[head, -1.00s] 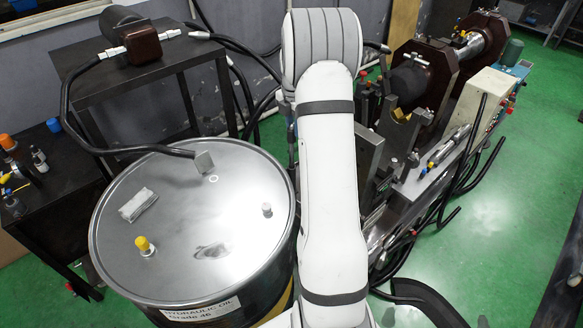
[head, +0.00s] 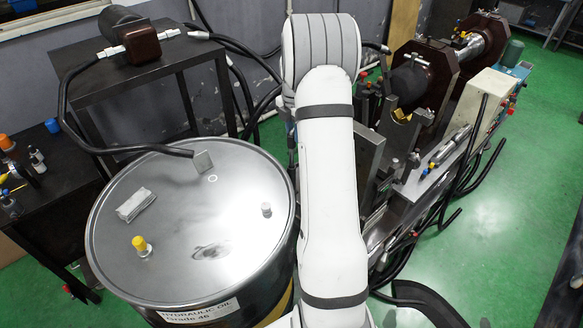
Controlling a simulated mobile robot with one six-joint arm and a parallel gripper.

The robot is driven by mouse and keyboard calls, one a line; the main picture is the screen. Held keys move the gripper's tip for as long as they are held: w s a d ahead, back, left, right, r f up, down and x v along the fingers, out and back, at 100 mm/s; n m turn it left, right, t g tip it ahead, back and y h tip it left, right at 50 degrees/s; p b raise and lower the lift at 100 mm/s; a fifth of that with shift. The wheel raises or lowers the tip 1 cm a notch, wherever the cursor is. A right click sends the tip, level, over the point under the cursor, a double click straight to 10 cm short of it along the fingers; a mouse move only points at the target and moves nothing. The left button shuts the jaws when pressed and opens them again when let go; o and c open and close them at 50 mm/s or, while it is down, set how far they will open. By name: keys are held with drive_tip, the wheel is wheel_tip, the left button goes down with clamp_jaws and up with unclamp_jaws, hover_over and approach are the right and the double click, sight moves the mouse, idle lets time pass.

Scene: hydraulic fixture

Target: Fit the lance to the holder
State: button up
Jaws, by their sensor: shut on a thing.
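My white arm (head: 328,190) rises through the middle of the head view and bends over at its padded top. My gripper is hidden behind it, along with whatever it holds. I cannot pick out the lance for certain. A slim silver tool (head: 449,146) with a yellow and blue end lies on the grey bench right of my arm. I cannot tell which part is the holder. The hydraulic fixture (head: 440,85) with its dark red plates stands behind that bench, and grey upright brackets (head: 367,158) stand close beside my arm, partly covered by it.
Black hoses (head: 465,185) hang off the bench's right side. Green floor (head: 500,240) is clear at right.

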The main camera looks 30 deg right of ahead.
wheel_tip(320, 180, down, 9)
drive_tip(key=b, duration=0.5)
drive_tip(key=shift+r+b, duration=0.15)
drive_tip(key=shift+b, duration=0.15)
idle(3.0)
drive_tip(key=o, duration=1)
drive_tip(key=shift+o, duration=0.2)
wheel_tip(320, 180, up, 8)
drive_tip(key=shift+f+b, duration=0.25)
drive_tip(key=shift+b, duration=0.25)
drive_tip(key=shift+a+r, duration=0.2)
drive_tip(key=shift+r, duration=0.1)
drive_tip(key=s+a+r+m+t, duration=0.1)
drive_tip(key=s+a+r+m, duration=0.35)
drive_tip(key=s+a, duration=0.2)
drive_tip(key=s+a+r+m, duration=0.4)
drive_tip(key=s+a+m, duration=0.1)
drive_tip(key=a, duration=0.3)
drive_tip(key=s+a+f+m+t, duration=0.1)
drive_tip(key=s+a+m, duration=0.4)
drive_tip(key=s, duration=0.3)
drive_tip(key=s+a+m+t, duration=0.1)
drive_tip(key=s+a+m, duration=0.4)
drive_tip(key=s, duration=0.4)
drive_tip(key=shift+s+f+m, duration=0.15)
drive_tip(key=shift+f+m, duration=0.2)
drive_tip(key=shift+f, duration=0.05)
